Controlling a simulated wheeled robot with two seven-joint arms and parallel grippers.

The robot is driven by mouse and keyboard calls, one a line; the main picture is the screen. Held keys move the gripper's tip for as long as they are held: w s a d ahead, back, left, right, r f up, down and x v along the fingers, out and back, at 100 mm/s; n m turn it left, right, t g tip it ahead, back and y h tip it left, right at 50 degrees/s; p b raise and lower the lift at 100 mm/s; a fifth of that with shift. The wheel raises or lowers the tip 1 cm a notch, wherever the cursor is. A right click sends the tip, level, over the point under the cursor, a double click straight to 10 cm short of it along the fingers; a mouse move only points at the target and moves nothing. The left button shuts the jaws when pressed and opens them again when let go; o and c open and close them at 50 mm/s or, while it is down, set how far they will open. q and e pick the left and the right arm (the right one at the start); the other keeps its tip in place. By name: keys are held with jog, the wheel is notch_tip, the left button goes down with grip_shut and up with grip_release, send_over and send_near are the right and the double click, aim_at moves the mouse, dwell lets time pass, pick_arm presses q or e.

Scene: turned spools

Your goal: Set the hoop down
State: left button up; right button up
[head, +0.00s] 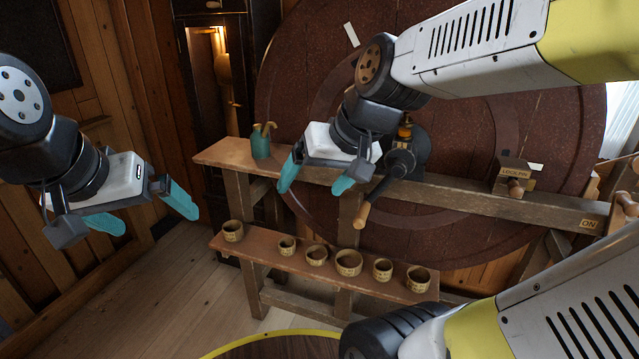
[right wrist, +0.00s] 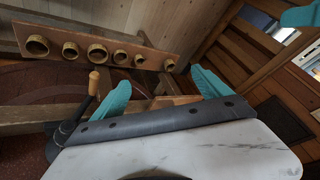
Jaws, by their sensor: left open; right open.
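Several short, ring-like wooden pieces with dark marks stand apart in a row on the low shelf; the widest is the middle ring (head: 348,263). I cannot tell which, if any, is the hoop. The row also shows in the right wrist view, with a ring (right wrist: 96,52) seen end-on. My left gripper (head: 156,222) is open and empty at the left, away from the bench. My right gripper (head: 312,187) is open and empty in front of the bench top, above the shelf in the picture. Its teal fingers also show in the right wrist view (right wrist: 162,78), with nothing between them.
The wooden bench (head: 450,197) carries a teal pot (head: 261,146) with hooked sticks and a block labelled like "LOCK PIN" (head: 515,172). A dark crank with a wooden handle (head: 375,200) juts out near my right gripper. A large dark red wheel (head: 470,240) stands behind.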

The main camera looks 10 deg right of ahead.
jog(key=shift+h, duration=0.7)
jog(key=s, duration=0.1)
jog(key=s+d, duration=0.1)
jog(key=s, duration=0.1)
jog(key=s+d, duration=0.1)
jog(key=s, duration=0.1)
jog(key=shift+d+r, duration=0.15)
jog(key=shift+r, duration=0.2)
